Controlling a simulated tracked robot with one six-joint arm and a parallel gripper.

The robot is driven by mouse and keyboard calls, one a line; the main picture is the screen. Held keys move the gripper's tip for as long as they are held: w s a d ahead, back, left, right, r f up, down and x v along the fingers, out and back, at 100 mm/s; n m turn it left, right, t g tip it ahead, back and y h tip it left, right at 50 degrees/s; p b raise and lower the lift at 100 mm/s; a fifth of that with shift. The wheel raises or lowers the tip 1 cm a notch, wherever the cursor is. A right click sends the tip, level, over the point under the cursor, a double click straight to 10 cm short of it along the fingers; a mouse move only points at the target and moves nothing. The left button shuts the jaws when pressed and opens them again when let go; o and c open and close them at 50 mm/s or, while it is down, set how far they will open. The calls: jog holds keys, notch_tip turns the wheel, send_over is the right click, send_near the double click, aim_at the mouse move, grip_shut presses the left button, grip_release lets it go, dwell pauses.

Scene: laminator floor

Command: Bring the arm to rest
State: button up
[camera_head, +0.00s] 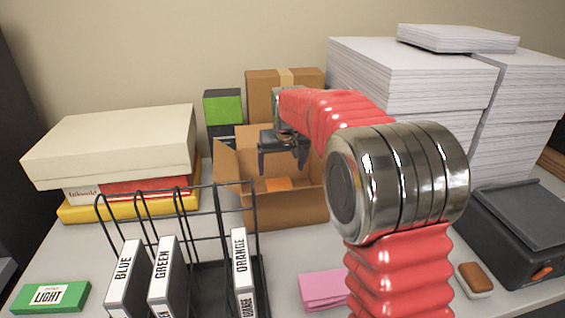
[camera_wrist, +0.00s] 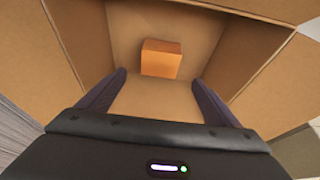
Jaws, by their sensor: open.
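My gripper (camera_head: 284,156) is over the open cardboard box (camera_head: 285,211) at the middle of the table. In the wrist view my gripper (camera_wrist: 158,92) has its two fingers spread wide apart, with nothing between them. An orange block (camera_head: 278,184) lies inside the box. It also shows in the wrist view (camera_wrist: 161,58), on the box floor beyond the fingertips and apart from them. My red arm reaches in from the right and hides part of the box's right side.
A black wire rack (camera_head: 218,217) with labelled binders (camera_head: 164,275) stands in front left. Stacked boxes (camera_head: 115,145) are at left, paper stacks (camera_head: 412,75) at back right, and a dark machine (camera_head: 515,225) at right. A pink pad (camera_head: 322,290) and green box (camera_head: 50,297) lie near the front.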

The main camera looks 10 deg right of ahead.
jog(key=s+d+r+n+t+h, duration=0.1)
jog(key=s+d+r+h, duration=0.1)
jog(key=s+d+r, duration=0.5)
jog(key=s+d+r+n+t+h, duration=0.15)
jog(key=s+d+r, duration=0.25)
jog(key=s+d, duration=0.4)
jog(key=s+a+f+m+y, duration=0.1)
jog(key=s+a+f, duration=0.2)
jog(key=s, duration=0.5)
jog(key=s+a+f+g+y, duration=0.1)
jog(key=s+a+f, duration=0.1)
jog(key=s+a, duration=0.3)
jog(key=s+a+f+m+y, duration=0.1)
jog(key=s+a+f, duration=0.2)
jog(key=s, duration=0.9)
jog(key=shift+s+a+f+m, duration=0.35)
jog(key=shift+s+a, duration=0.05)
jog(key=shift+a, duration=0.6)
jog(key=shift+y, duration=0.25)
